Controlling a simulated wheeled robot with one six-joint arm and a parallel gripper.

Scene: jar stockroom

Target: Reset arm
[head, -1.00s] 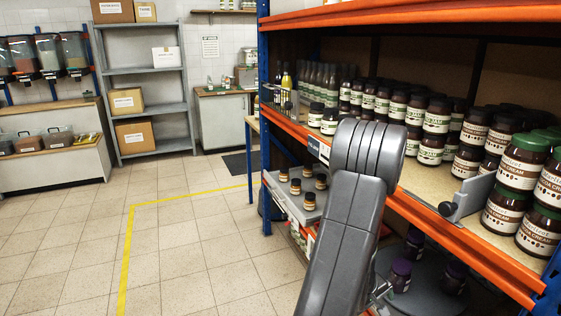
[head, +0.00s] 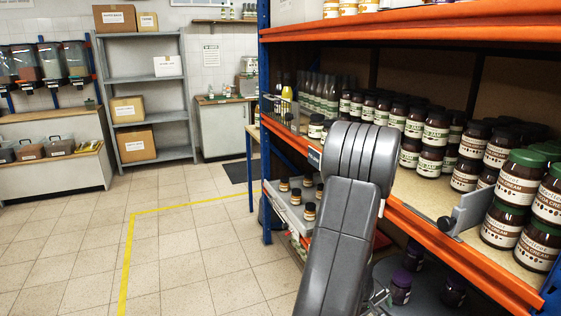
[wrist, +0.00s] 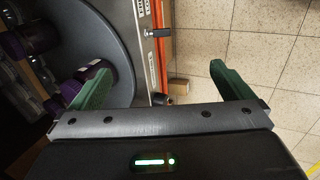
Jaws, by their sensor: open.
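My gripper (wrist: 165,88) shows in the wrist view with its two green fingers spread wide apart and nothing between them. It is open and empty. Beyond the fingers lie the tiled floor and the edge of a grey round tray (wrist: 118,30). In the head view my grey arm stands in front of the shelf rack, and the gripper itself is hidden there.
The rack's orange-edged shelf (head: 440,250) holds many dark jars (head: 433,135) and green-lidded jars (head: 517,185). Purple-lidded jars (head: 401,287) stand on the grey round tray below. Small jars (head: 309,211) sit on a lower tray. The tiled floor (head: 190,250) at left is clear.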

